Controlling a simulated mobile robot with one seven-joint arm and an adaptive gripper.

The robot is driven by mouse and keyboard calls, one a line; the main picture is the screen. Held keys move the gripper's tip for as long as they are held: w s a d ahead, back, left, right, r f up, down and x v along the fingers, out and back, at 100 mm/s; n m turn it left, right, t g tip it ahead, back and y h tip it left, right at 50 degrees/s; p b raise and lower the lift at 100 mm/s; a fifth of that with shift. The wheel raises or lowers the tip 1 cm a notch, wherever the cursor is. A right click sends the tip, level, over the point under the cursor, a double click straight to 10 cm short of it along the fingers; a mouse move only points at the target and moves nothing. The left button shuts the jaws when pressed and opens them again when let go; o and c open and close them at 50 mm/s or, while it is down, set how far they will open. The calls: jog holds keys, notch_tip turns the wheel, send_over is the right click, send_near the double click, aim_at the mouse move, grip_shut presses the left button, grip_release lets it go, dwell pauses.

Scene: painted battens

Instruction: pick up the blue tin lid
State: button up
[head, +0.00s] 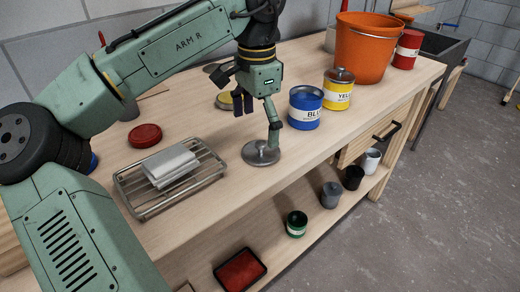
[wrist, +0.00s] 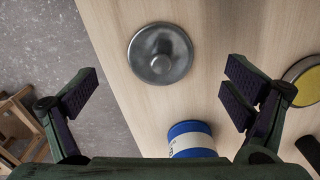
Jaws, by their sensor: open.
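A round grey metal lid (head: 261,153) with a small knob lies flat on the bench near its front edge. In the wrist view the lid (wrist: 160,45) is near the top middle. The blue tin (head: 305,110) stands just right of and behind the lid; its top looks dark blue with no lid on it. My gripper (head: 256,126) is open and empty above the lid; one finger overlaps the lid's far edge in the head view. In the wrist view the lid lies ahead, between the lines of the two fingers. A blue thing (head: 93,161) is mostly hidden behind my arm.
A yellow tin (head: 338,90) with a knobbed lid, an orange bucket (head: 364,48) and a red tin (head: 408,50) stand to the right. A wire rack (head: 190,187) with a folded cloth and a red lid (head: 145,135) are left. The lower shelf holds several small pots.

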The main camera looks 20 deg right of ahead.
aim_at(260, 144)
jog(key=shift+w+d+f+p, duration=0.1)
jog(key=shift+d+f+p, duration=0.1)
jog(key=shift+f, duration=0.7)
jog(key=shift+s+d+f+p, duration=0.1)
jog(key=shift+f+p, duration=0.1)
jog(key=shift+f, duration=0.7)
jog(key=shift+w+d+f+p, duration=0.1)
jog(key=shift+f+p, duration=0.1)
jog(key=shift+f, duration=0.7)
jog(key=shift+c, duration=0.5)
jog(key=c, duration=1.2)
jog(key=shift+a+f, duration=0.1)
jog(key=c, duration=1)
grip_shut()
